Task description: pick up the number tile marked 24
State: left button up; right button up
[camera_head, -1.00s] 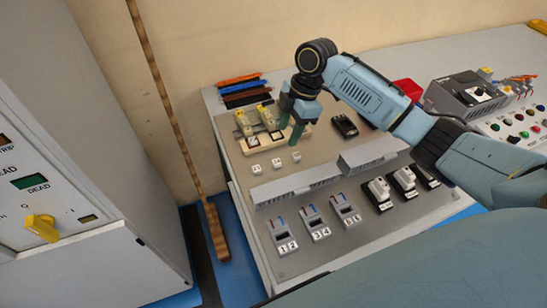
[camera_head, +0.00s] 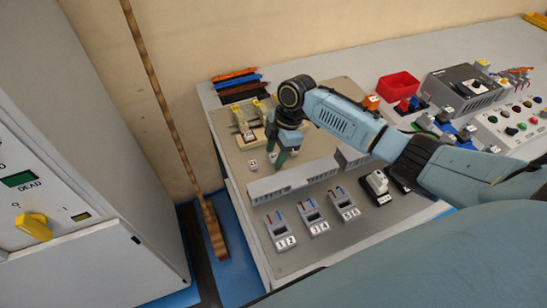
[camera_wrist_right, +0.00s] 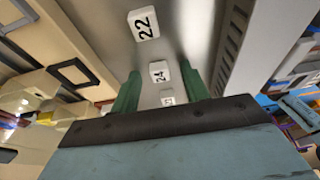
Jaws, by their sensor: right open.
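The white tile marked 24 (camera_wrist_right: 159,73) lies on the grey panel in the right wrist view, between my right gripper's green fingers. They stand apart on either side of it, without visible contact. A tile marked 22 (camera_wrist_right: 143,24) lies beyond the fingertips. A third small tile (camera_wrist_right: 167,97) lies closer to the palm; its number is too small to read. In the head view my right gripper (camera_head: 279,158) is open and low over the tile row. One white tile (camera_head: 252,164) shows left of it; the others are hidden behind the gripper. My left gripper is not in view.
A grey slotted duct (camera_head: 293,182) runs just in front of the gripper. Switch blocks (camera_head: 280,232) stand nearer. Fuse-holder-like parts (camera_head: 243,118) stand behind. A red bin (camera_head: 398,85) is at the back right. A cabinet (camera_head: 60,230) stands left.

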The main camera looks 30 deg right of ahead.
grip_shut()
jog(key=shift+r, duration=0.1)
